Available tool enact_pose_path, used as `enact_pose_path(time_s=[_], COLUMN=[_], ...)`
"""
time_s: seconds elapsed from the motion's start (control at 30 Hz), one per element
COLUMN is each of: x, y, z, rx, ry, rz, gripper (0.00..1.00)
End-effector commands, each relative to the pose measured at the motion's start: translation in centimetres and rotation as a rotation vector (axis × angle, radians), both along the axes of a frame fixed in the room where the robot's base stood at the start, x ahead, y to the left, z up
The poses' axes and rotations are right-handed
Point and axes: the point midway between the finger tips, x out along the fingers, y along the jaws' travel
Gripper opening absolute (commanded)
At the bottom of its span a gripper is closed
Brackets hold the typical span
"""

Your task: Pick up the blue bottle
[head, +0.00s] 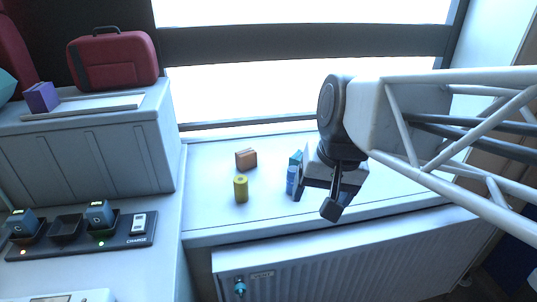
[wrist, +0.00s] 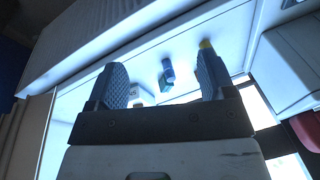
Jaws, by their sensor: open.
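The blue bottle (head: 291,180) stands on the white window ledge (head: 215,215), just left of my gripper (head: 317,197) in the head view, and the gripper partly hides it. In the wrist view the blue bottle (wrist: 168,68) appears small, beyond the fingertips and between the two fingers in the picture. My gripper (wrist: 162,70) is open and empty, its fingers wide apart. The bottle is apart from both fingers in that view.
A yellow cylinder (head: 241,189) and an orange-brown box (head: 246,159) stand left of the bottle. A teal item (head: 296,158) is close behind it. A white container (wrist: 141,93) shows in the wrist view. The ledge's front left is clear.

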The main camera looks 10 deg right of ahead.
Motion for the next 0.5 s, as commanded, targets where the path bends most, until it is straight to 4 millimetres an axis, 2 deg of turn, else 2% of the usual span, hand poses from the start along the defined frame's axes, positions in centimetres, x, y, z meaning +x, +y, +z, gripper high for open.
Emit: enact_pose_path(time_s=[0.3,0.5], x=[7.1,12.3], y=[0.3,-0.5], z=[0.2,0.4], rx=[0.32,0.537], ry=[0.128,0.225], rz=[-0.399,-0.666], gripper=[0.76,0.76])
